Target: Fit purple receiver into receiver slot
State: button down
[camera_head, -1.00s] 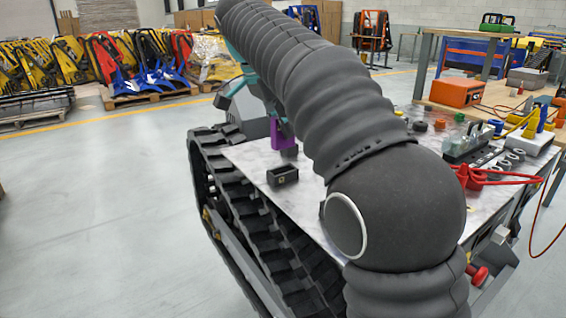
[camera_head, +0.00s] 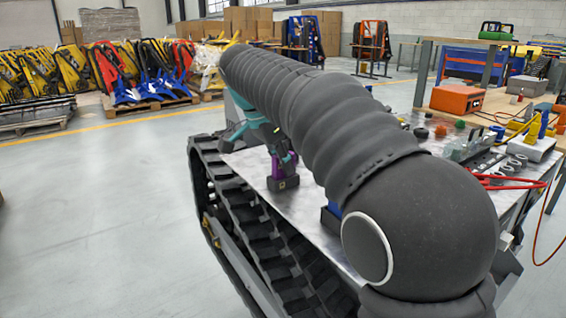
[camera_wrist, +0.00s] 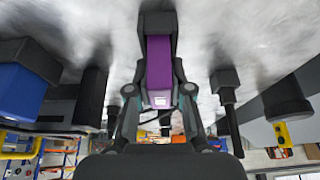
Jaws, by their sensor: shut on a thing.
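The purple receiver (camera_head: 277,167) is held upright by my gripper (camera_head: 284,158), near the left edge of the tabletop. The small black open box, the receiver slot (camera_head: 284,185), is directly below it. The receiver's lower end meets the box in the head view, but I cannot tell how deep it sits. In the wrist view my gripper (camera_wrist: 159,98) has its two fingers on either side of the purple receiver (camera_wrist: 159,62), whose far end meets a dark part. My arm hides much of the table.
A blue piece in a dark holder (camera_head: 332,214) stands nearby, partly hidden by my arm; a blue block (camera_wrist: 20,92) shows at left in the wrist view. Red cable (camera_head: 505,181) and several small parts lie at the table's right. A dark track runs along the left edge.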

jog(key=shift+f, duration=0.2)
jog(key=c, duration=1.1)
grip_release()
jog(key=shift+o, duration=0.2)
jog(key=shift+r, duration=0.15)
jog(key=shift+r, duration=0.25)
jog(key=p+v, duration=0.1)
jog(key=v, duration=1)
jog(key=shift+r, duration=0.35)
jog(key=shift+s+a, duration=0.1)
